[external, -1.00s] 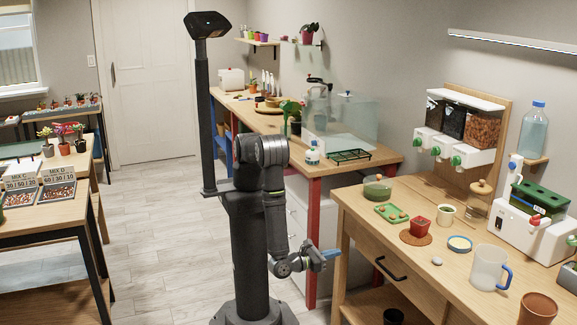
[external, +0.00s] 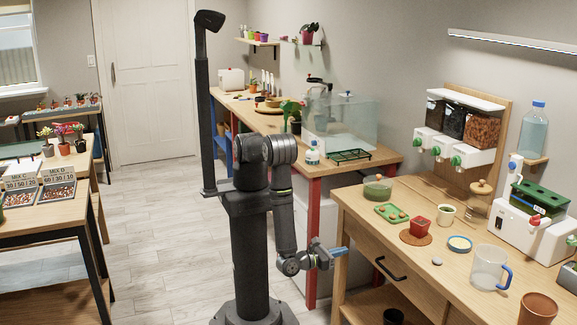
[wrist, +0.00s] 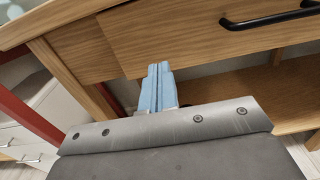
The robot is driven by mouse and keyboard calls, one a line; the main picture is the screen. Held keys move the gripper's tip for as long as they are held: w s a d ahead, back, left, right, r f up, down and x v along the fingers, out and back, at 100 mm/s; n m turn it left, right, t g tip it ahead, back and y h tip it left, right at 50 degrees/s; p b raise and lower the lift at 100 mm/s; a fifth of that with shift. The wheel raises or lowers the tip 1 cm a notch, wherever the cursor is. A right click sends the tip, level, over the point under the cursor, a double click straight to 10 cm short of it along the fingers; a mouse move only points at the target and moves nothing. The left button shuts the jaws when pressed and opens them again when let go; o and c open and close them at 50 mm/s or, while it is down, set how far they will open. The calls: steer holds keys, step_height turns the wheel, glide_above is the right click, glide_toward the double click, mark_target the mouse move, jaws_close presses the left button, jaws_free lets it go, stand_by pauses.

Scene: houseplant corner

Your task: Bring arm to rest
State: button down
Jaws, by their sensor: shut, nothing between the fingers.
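My gripper (external: 338,252) is at the end of my lowered arm in the external view, left of the right-hand wooden workbench (external: 358,222) and below its top. Its blue fingers are together with nothing between them. In the wrist view the blue fingers (wrist: 158,88) lie side by side, in front of the bench's wooden drawer front (wrist: 170,40). I cannot tell the exact gap between the fingertips and the bench.
A black drawer handle (external: 390,270) juts from the bench front. A red table leg (external: 312,240) stands just behind my gripper. On the bench are a red pot (external: 420,227), a clear jug (external: 488,268) and several other items. The floor (external: 160,240) to the left is clear.

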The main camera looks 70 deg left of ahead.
mark_target(368, 244)
steer(key=w, duration=0.8)
steer(key=shift+w, duration=0.35)
steer(key=c, duration=2.2)
jaws_free()
